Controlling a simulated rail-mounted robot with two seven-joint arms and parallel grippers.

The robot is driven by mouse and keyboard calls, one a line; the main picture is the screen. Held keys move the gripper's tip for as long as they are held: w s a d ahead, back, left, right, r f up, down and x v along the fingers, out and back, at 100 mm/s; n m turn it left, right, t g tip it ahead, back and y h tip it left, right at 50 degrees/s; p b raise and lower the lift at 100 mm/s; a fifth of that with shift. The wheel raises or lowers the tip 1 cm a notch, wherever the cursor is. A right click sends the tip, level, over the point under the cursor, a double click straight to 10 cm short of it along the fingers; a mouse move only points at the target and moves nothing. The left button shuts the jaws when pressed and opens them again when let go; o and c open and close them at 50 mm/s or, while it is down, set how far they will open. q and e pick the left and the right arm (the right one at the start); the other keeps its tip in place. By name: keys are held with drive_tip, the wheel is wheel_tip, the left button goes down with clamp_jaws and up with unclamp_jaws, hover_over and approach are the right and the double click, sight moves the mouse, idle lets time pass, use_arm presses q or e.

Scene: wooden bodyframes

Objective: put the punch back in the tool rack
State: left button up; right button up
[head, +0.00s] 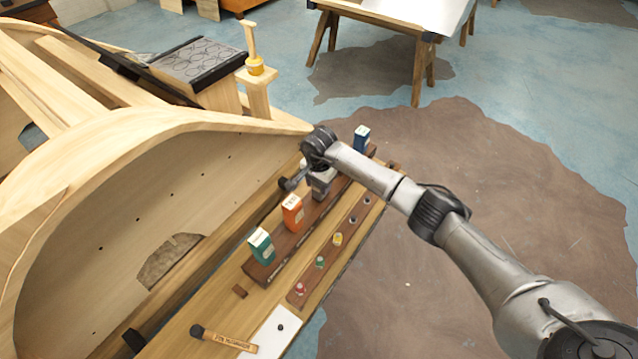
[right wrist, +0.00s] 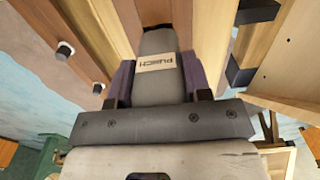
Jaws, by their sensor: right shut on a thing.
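The punch is a grey block with a cream "PUNCH" label, and it fills the space between the jaws in the right wrist view (right wrist: 158,50). My right gripper (right wrist: 158,80) is shut on it. In the head view the grey punch (head: 321,184) is below my right wrist, over the brown tool rack (head: 285,253), between the orange block (head: 292,212) and the blue block (head: 361,138). The punch's lower end is partly hidden, so I cannot tell whether it is seated in the rack. My left gripper is not in view.
A teal block (head: 261,245) stands in the rack's near end. A strip with coloured pegs (head: 317,268) runs along the bench edge. A wooden-handled tool (head: 228,339) lies near a white sheet (head: 272,336). The curved wooden bodyframe (head: 150,210) rises close on the left.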

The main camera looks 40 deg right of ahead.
drive_tip(key=shift+f, duration=0.35)
drive_tip(key=o, duration=1.1)
drive_tip(key=shift+r, duration=0.1)
drive_tip(key=shift+r+p, duration=0.35)
drive_tip(key=shift+r, duration=0.2)
wheel_tip(320, 180, up, 11)
drive_tip(key=shift+r+p, duration=0.1)
drive_tip(key=shift+p, duration=0.4)
drive_tip(key=shift+r, duration=0.15)
